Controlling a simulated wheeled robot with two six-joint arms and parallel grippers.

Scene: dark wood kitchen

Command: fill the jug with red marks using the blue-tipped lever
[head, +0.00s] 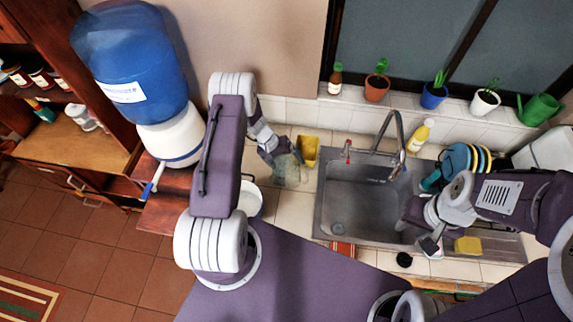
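A clear, see-through vessel (291,173), which looks like the jug, stands on the counter left of the sink; I cannot make out red marks on it. My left gripper (284,158) is at its upper part, overlapping it in the picture; I cannot tell whether the fingers are closed on it. The water dispenser (170,138) carries a big blue bottle (133,62) at the upper left. A blue lever (153,181) sticks out low at its front. My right gripper (431,244) is over the sink's right front edge, far from the jug; its finger gap is unclear.
A yellow container (307,151) stands beside the jug, and a white pot (250,199) is partly hidden by my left arm. The sink (345,205) has a tall faucet (394,145) and a small red-topped tap (347,150). A yellow sponge (467,245) lies near my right gripper.

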